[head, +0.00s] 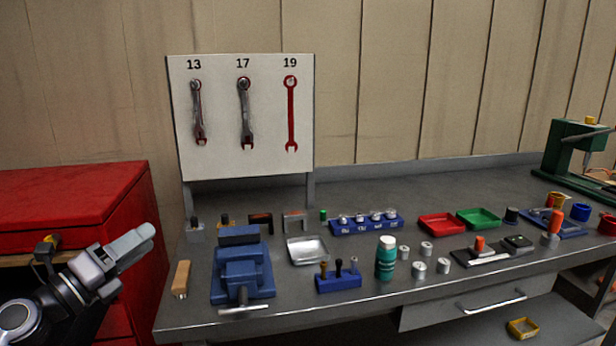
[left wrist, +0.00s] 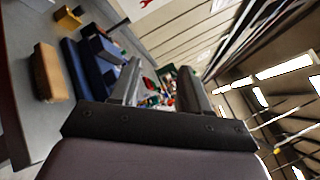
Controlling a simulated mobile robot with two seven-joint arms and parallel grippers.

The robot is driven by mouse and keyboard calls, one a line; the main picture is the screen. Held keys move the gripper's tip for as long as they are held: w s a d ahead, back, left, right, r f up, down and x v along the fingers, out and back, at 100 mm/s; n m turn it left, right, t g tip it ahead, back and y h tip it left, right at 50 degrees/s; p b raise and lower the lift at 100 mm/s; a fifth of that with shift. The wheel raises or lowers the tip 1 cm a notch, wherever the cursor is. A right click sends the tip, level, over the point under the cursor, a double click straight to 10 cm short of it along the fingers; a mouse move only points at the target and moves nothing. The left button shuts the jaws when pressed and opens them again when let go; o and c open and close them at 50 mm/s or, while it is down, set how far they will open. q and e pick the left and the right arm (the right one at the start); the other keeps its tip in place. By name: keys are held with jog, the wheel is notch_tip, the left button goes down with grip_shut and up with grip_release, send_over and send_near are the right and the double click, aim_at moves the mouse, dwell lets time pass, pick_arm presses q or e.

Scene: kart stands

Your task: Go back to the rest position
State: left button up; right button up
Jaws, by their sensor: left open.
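My left gripper (head: 132,246) is at the left of the head view, in front of the red cabinet and left of the workbench. It is open, with nothing between its fingers. In the left wrist view its two fingers (left wrist: 160,88) stand apart, with the bench behind them. My right gripper is in neither view.
The grey workbench (head: 205,322) carries a blue vise (head: 241,272), a wooden-handled tool (head: 181,279), a metal tray (head: 307,250), a green bottle (head: 386,258) and red (head: 441,224) and green (head: 478,219) trays. A wrench board (head: 241,165) stands behind. The red cabinet (head: 75,205) is close to my left arm.

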pick_arm(q)
jog(key=s+d+f+n+y, duration=0.25)
jog(key=s+f+n, duration=0.25)
jog(key=f+n, duration=0.45)
jog(key=s+d+f+n+y, duration=0.2)
jog(key=s+f+n+y, duration=0.25)
jog(key=f+n, duration=0.55)
jog(key=s+d+f+n+g, duration=0.2)
jog(key=s+f+n, duration=0.3)
jog(key=s+f, duration=0.3)
jog(key=s+d+f+n+g+y, duration=0.1)
jog(key=s+d+f+n+g, duration=0.2)
jog(key=s+f, duration=0.4)
jog(key=s+n+g, duration=0.1)
jog(key=s, duration=0.1)
jog(key=shift+s+f+n+g+p, duration=0.35)
jog(key=shift+g, duration=0.05)
